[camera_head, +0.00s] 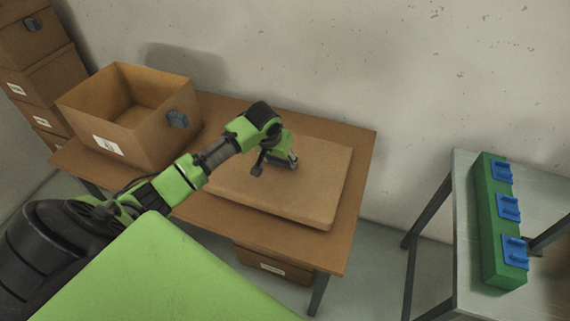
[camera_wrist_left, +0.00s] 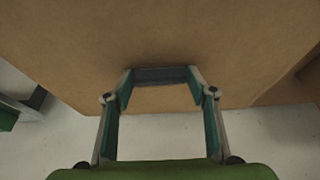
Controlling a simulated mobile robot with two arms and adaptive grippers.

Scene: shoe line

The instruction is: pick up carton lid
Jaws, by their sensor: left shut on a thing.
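The carton lid (camera_head: 325,190) is a flat, wide brown cardboard piece over the right half of the brown table (camera_head: 358,185). My left gripper (camera_head: 290,163) reaches across from the left and is at the top of the lid. In the left wrist view the two fingers (camera_wrist_left: 160,76) are shut on a dark grip piece on the lid, whose brown face (camera_wrist_left: 160,30) fills the upper part. The lid looks level; I cannot tell whether it touches the table. My right gripper is not in view.
An open carton (camera_head: 140,130) with a blue-grey grip and a white label stands on the table's left part. Stacked boxes (camera_head: 40,75) stand at the far left. A grey table (camera_head: 475,300) at the right bears a green block (camera_head: 490,225) with blue pieces. A wall stands behind.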

